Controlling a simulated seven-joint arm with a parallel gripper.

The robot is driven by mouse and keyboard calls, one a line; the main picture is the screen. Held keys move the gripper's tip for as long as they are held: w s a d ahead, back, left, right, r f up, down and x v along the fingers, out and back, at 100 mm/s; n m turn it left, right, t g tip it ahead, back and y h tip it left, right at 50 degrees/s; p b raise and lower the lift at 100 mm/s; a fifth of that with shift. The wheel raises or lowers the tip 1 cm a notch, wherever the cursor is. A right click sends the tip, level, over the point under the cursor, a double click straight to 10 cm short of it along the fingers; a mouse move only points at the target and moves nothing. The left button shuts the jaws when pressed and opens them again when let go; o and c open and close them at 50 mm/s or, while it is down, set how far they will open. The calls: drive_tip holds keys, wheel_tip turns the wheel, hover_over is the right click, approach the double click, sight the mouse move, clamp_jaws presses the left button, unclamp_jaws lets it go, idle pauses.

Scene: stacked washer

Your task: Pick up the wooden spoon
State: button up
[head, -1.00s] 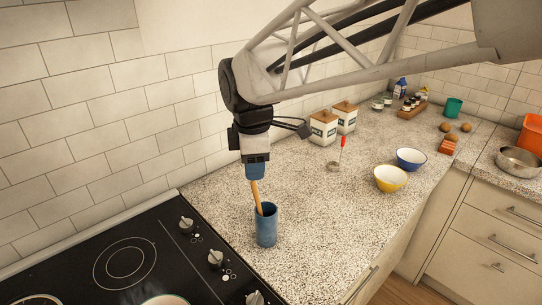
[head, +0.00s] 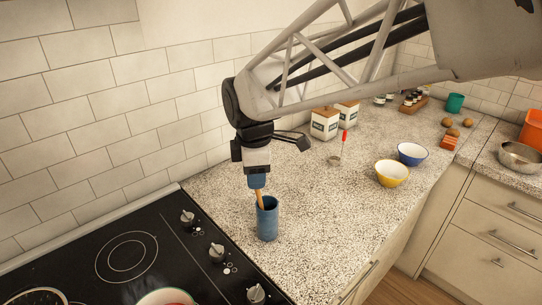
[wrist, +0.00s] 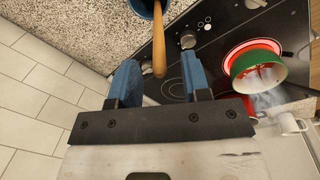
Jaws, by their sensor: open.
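The wooden spoon (head: 260,200) stands tilted in a blue cup (head: 267,224) on the speckled counter, its handle end up. Its lower part is hidden inside the cup. My gripper (head: 257,182) is just above the cup, pointing down at the top of the handle. In the wrist view, the two blue fingers of my gripper (wrist: 160,64) are apart, with the spoon's handle end (wrist: 159,50) showing between their tips. I see no finger pressed on the handle. The cup also shows at the top edge of the wrist view (wrist: 147,8).
A black stove (head: 120,255) with knobs lies left of the cup, with a pot (head: 165,298) at the front. A tiled wall (head: 120,120) rises behind. White canisters (head: 324,124), a yellow bowl (head: 391,173) and a blue bowl (head: 412,154) stand to the right. Counter around the cup is clear.

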sight(261, 206)
drive_tip(key=shift+w+f, duration=0.2)
drive_tip(key=shift+f, duration=1.4)
clamp_jaws()
